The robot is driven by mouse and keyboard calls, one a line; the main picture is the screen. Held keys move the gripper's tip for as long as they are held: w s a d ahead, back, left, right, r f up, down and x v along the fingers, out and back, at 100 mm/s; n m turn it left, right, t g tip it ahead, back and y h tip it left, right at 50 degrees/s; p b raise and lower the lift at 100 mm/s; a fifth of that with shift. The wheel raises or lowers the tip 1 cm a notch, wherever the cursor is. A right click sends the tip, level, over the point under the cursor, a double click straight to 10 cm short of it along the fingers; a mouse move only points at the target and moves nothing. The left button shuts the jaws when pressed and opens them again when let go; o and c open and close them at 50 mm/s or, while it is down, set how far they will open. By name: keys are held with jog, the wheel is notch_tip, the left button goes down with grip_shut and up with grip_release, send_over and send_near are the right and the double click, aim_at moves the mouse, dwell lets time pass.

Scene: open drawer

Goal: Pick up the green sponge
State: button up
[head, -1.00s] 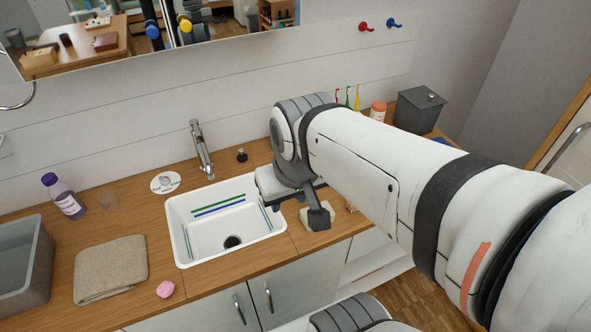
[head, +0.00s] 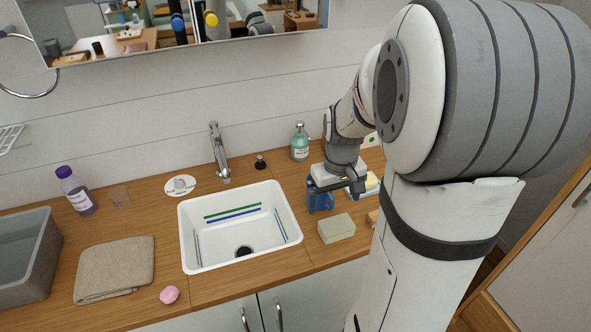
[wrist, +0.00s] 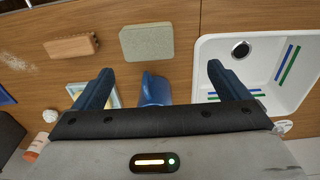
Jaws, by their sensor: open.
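The green sponge (head: 336,228) is a pale grey-green block lying flat on the wooden counter, just right of the sink. In the wrist view the sponge (wrist: 147,41) lies beyond my fingertips, roughly centred and slightly left. My gripper (wrist: 160,70) is open, with its two dark fingers spread apart. It is above the counter behind the sponge and not touching it. In the head view my gripper (head: 338,190) is partly hidden by its own body. A blue object (wrist: 154,90) shows between the fingers in the wrist view, partly hidden by the gripper.
The white sink (head: 185,228) is left of the sponge. A brown block (wrist: 71,46) lies on its other side. A teal soap bottle (head: 299,146) stands near the wall. A towel (head: 115,266), pink item (head: 169,294) and grey bin (head: 40,270) are farther left.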

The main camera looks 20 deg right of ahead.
aim_at(337, 225)
jog(key=shift+o, duration=0.3)
jog(key=shift+g, duration=0.3)
jog(key=d+f, duration=0.1)
jog(key=w+f, duration=0.1)
jog(key=f, duration=0.1)
jog(key=d+f, duration=0.1)
jog(key=f, duration=0.1)
jog(key=shift+w+d+b, duration=0.3)
jog(key=shift+d+b, duration=0.05)
jog(key=shift+b, duration=0.05)
jog(key=f, duration=0.7)
jog(key=shift+s+a+f+p, duration=0.2)
jog(key=shift+s+f+p, duration=0.05)
jog(key=shift+f+p, duration=0.1)
jog(key=shift+r, duration=0.1)
jog(key=c, duration=1)
jog(key=shift+o, duration=0.2)
notch_tip(337, 225, up, 10)
